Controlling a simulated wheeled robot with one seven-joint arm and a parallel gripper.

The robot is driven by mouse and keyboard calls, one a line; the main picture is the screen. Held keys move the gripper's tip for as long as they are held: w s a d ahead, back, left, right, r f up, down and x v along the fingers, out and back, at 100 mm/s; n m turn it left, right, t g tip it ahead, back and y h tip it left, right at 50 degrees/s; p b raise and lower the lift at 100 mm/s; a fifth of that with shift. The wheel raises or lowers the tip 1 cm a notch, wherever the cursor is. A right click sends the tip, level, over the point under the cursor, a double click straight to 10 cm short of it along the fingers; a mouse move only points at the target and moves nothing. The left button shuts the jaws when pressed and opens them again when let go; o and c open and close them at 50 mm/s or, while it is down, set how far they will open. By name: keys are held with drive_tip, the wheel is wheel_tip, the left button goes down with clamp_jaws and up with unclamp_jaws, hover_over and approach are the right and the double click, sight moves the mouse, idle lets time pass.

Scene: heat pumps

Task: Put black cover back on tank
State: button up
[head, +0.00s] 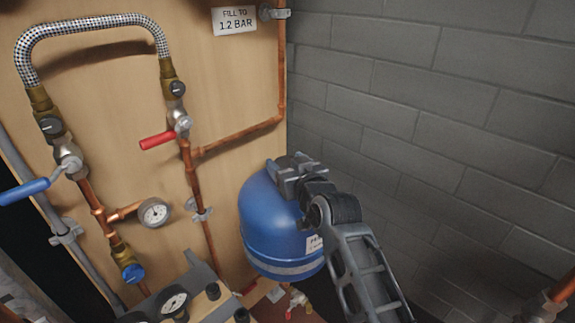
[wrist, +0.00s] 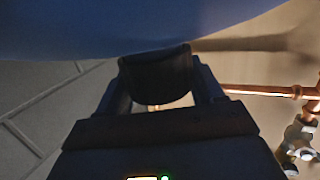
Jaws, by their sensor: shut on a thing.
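The blue tank (head: 262,222) stands against the wooden panel near the wall corner, with a pale label and a light band low on its side. In the wrist view its blue surface (wrist: 90,28) fills the top. My gripper (head: 293,172) is at the top of the tank in the head view and hides part of it. In the wrist view my gripper (wrist: 160,85) is shut on the black cover (wrist: 156,76), whose upper edge meets the tank's outline. I cannot tell whether the cover is seated or only close to the tank. In the head view the cover is hard to separate from the dark gripper.
A copper pipe (head: 281,70) runs down the panel behind the tank. A red lever (head: 158,140), a blue lever (head: 25,190), a braided hose (head: 92,25) and a gauge (head: 154,212) are at the left. A grey block wall (head: 440,110) stands at the right.

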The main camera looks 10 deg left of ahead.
drive_tip(key=shift+s+f, duration=0.1)
drive_tip(key=shift+f, duration=0.4)
drive_tip(key=shift+r, duration=0.15)
drive_tip(key=shift+r+p, duration=1.4)
drive_tip(key=shift+r, duration=0.65)
drive_tip(key=shift+r, duration=0.2)
drive_tip(key=shift+f+b, duration=1.8)
drive_tip(key=shift+f, duration=0.2)
idle(1.8)
drive_tip(key=shift+f, duration=0.4)
idle(0.3)
drive_tip(key=shift+r, duration=0.2)
